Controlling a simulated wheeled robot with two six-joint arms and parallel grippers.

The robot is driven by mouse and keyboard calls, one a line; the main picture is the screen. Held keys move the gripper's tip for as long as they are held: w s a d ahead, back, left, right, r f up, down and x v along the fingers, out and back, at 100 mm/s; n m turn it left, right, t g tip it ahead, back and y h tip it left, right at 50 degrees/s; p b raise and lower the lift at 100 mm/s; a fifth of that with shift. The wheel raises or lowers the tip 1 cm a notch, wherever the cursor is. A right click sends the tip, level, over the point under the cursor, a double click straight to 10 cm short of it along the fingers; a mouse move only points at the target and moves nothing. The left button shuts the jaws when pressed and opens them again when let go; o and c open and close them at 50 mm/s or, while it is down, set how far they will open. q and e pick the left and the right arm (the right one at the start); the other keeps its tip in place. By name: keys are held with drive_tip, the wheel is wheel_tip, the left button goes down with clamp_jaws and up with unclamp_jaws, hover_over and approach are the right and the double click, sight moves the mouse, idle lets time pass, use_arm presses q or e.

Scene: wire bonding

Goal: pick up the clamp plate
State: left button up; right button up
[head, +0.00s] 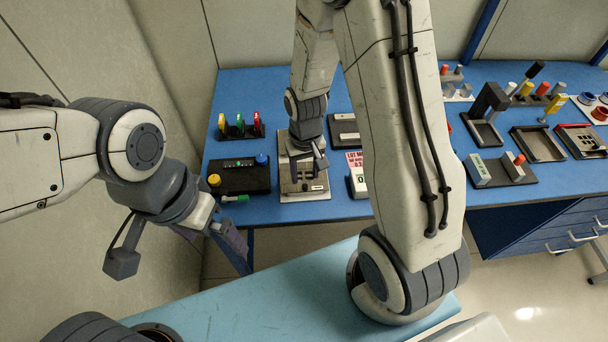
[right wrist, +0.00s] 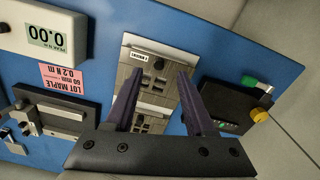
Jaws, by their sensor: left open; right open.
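The clamp plate (right wrist: 155,62) looks like a grey metal plate with small rectangular openings. It lies flat on a pale fixture base (right wrist: 133,41), which bears a small white label. In the head view the fixture base (head: 291,196) stands on the blue bench, partly hidden by my right arm. My right gripper (right wrist: 160,75) is open, its two dark purple fingers above the plate and apart on either side; I cannot tell whether they touch it. It also shows in the head view (head: 318,160). My left gripper (head: 228,236) is open and empty, off the bench's front left.
A black control box (head: 236,179) with yellow and blue knobs stands left of the fixture. A rack with coloured handles (head: 239,131) is behind it. A meter reading 0.00 (right wrist: 50,35) and a pink lot card (right wrist: 62,77) are nearby. Several fixtures fill the bench's right.

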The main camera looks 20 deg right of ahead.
sight(305, 186)
drive_tip(key=shift+w+d+f+p, duration=0.15)
drive_tip(key=shift+f+p, duration=0.55)
drive_tip(key=shift+f, duration=1.9)
clamp_jaws()
